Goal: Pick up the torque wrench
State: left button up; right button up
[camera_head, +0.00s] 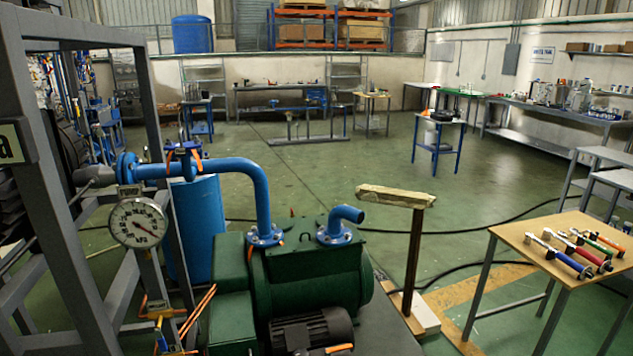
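Several wrench-like tools lie side by side on a small wooden-topped table (515,230) at the right. One has a blue handle (572,264), one a red handle (594,259), one a green grip (592,236) and one an orange grip (611,243). Their silver heads point toward the upper left. They are too small here for me to tell which is the torque wrench. Neither of my grippers shows in the head view, and nothing is seen touching the tools.
A green pump (310,275) with a blue pipe (225,168) and a pressure gauge (138,222) fills the left foreground. A post with a wooden top (396,196) stands between pump and table. Black hoses cross the floor. Open green floor (330,180) lies behind.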

aim_at(547, 232)
jog(key=i+j+u, duration=0.2)
jog(key=j+u, duration=0.15)
jog(key=j, duration=0.3)
jog(key=i+j+u, duration=0.2)
jog(key=j+z, duration=0.1)
jog(key=z, duration=2.1)
jog(key=i+l+z, duration=0.2)
jog(key=i, duration=0.45)
jog(key=i+z, duration=0.2)
jog(key=i, duration=0.45)
jog(key=i+u, duration=0.15)
jog(key=i, duration=0.3)
jog(key=i+l+u, duration=0.15)
jog(key=i, duration=0.25)
jog(key=i+l+u, duration=0.2)
jog(key=i, duration=0.25)
jog(key=i+l+u, duration=0.15)
jog(key=i, duration=0.25)
jog(key=l, duration=0.1)
